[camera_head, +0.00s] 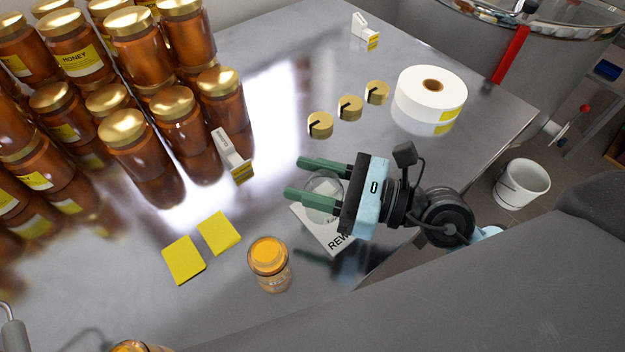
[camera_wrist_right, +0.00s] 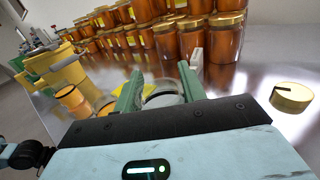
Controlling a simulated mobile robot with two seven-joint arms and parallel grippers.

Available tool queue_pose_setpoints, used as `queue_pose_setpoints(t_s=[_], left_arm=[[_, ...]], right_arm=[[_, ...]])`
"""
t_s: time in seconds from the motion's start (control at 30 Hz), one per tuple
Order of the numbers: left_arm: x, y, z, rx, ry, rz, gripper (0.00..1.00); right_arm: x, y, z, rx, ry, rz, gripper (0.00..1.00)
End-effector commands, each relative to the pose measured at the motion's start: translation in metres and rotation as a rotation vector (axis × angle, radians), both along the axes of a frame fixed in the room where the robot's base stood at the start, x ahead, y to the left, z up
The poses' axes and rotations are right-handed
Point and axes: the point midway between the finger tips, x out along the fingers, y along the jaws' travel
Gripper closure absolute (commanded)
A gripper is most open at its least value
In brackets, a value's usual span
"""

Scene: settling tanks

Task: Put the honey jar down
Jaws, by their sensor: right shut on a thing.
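My right gripper (camera_head: 308,178) is shut on the honey jar (camera_head: 321,198), a clear, round glass jar that looks greyish and empty. In the right wrist view the jar (camera_wrist_right: 163,97) sits between the two green fingers, largely hidden by the gripper body. In the head view it is over a white printed card (camera_head: 335,236). I cannot tell whether its base touches the metal table (camera_head: 215,300). My left gripper is not in view.
Another jar with orange contents (camera_head: 270,265) stands near the front, beside two yellow notes (camera_head: 184,260). Stacked brown honey jars (camera_head: 130,150) fill the left. Gold lid-like discs (camera_head: 350,108) and a label roll (camera_head: 431,98) stand at the back right.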

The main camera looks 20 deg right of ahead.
Motion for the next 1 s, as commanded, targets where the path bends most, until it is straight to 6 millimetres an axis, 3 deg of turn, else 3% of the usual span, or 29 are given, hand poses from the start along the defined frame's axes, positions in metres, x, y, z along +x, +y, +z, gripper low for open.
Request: queue_pose_setpoints(t_s=[0.4,0.6,1.0], left_arm=[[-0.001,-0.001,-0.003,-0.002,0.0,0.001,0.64],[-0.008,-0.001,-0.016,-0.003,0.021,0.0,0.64],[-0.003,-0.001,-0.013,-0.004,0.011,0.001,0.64]], right_arm=[[0.021,-0.013,-0.002,-0.001,-0.002,-0.002,0.94],[0.019,-0.011,-0.035,0.001,0.005,0.0,0.94],[0.019,-0.011,-0.038,0.001,0.0,0.0,0.94]])
